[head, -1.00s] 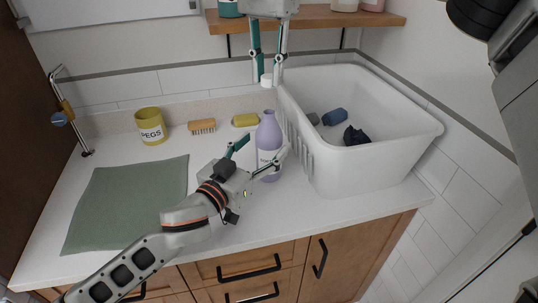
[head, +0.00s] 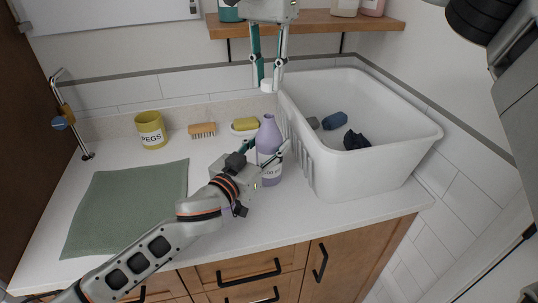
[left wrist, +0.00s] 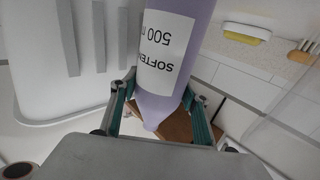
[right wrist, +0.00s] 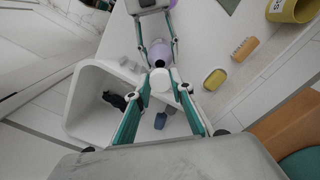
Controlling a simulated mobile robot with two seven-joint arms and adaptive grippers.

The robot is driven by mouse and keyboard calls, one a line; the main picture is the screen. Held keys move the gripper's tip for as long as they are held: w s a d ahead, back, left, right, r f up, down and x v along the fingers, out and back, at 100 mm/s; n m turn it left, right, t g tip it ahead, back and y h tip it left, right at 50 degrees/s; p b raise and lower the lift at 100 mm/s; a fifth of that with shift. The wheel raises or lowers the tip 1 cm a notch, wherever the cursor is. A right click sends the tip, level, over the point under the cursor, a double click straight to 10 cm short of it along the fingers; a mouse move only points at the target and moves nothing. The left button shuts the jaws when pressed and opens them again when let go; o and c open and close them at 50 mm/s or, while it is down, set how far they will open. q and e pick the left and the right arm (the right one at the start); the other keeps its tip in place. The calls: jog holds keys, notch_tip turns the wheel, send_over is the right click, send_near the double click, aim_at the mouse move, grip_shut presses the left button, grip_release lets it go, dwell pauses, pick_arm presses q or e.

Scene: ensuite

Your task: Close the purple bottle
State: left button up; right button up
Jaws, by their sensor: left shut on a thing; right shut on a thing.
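The purple bottle (head: 268,138) stands upright on the counter beside the white basket, with its neck bare in the head view. My left gripper (head: 273,164) is shut on the bottle's body from the front left. The left wrist view shows the bottle (left wrist: 165,85) between both fingers, with a white label reading softener. My right gripper (head: 268,84) comes down from above and is shut on the white cap (head: 268,86). The cap is held just above the bottle's neck, apart from it as far as I can tell. The right wrist view shows the cap (right wrist: 159,80) between the fingertips.
The white basket (head: 318,160) with dark and blue cloths stands close on the right. A yellow pegs pot (head: 151,130), a brush (head: 202,130) and a yellow soap on a dish (head: 245,126) are at the back. A green mat (head: 128,208) lies left. A shelf (head: 310,19) is above.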

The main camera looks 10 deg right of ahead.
send_over(268, 116)
jog(key=shift+s+f, duration=0.1)
jog(key=shift+f, duration=2.4)
jog(key=shift+f, duration=0.9)
jog(key=shift+f, duration=0.55)
